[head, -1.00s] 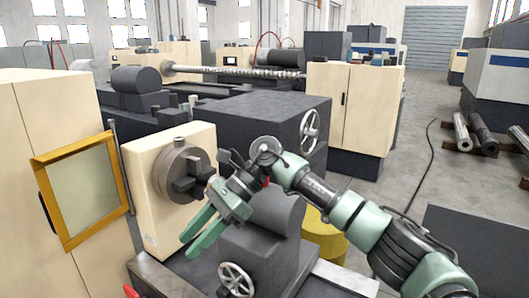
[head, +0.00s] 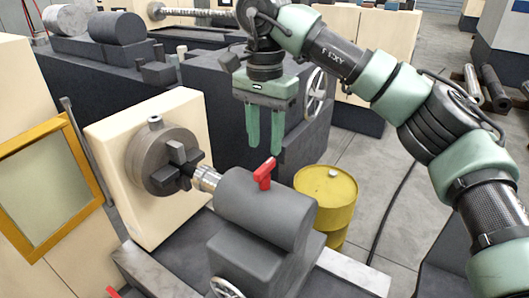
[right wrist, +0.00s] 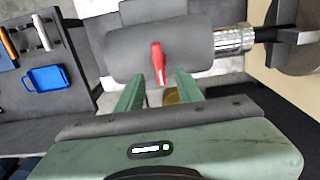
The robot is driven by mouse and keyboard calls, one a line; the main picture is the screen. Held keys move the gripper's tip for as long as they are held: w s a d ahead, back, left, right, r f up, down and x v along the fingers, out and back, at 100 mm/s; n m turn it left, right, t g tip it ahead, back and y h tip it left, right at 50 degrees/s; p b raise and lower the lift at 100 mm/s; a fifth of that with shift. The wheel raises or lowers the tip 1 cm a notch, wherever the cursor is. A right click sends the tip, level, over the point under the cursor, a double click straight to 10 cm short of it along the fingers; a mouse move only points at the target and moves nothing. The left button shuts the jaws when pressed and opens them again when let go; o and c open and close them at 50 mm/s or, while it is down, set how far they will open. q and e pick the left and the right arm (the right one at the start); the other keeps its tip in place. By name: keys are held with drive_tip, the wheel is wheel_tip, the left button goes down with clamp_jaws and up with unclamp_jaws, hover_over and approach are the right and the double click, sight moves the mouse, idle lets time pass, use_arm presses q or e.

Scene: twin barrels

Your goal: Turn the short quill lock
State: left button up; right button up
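The short quill lock (head: 264,174) is a small red lever standing on top of the dark grey tailstock (head: 262,208). It also shows in the right wrist view (right wrist: 158,62), straight ahead between the fingertips. My right gripper (head: 265,148) has pale green fingers pointing down, just above and behind the lever in the head view. The bright metal quill (head: 206,178) sticks out of the tailstock toward the chuck (head: 165,160). My left gripper is not in view.
A yellow barrel (head: 327,197) stands behind the tailstock. A handwheel (head: 226,288) is at its front. Another red part (head: 113,292) shows at the bottom left edge. A yellow-framed door (head: 48,190) is at left. A blue tray (right wrist: 47,78) lies among tools in the wrist view.

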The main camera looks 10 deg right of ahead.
sight(265, 164)
drive_tip(key=f+p, duration=0.1)
drive_tip(key=f, duration=0.1)
drive_tip(key=s+f, duration=0.1)
drive_tip(key=shift+a+f+p, duration=0.1)
drive_tip(key=shift+f+p, duration=0.25)
drive_tip(key=shift+p, duration=0.05)
drive_tip(key=shift+w+f, duration=0.3)
drive_tip(key=shift+f, duration=0.25)
drive_tip(key=shift+w+f, duration=0.25)
drive_tip(key=shift+f, duration=0.25)
drive_tip(key=shift+s+r, duration=0.1)
drive_tip(key=shift+s, duration=0.2)
clamp_jaws()
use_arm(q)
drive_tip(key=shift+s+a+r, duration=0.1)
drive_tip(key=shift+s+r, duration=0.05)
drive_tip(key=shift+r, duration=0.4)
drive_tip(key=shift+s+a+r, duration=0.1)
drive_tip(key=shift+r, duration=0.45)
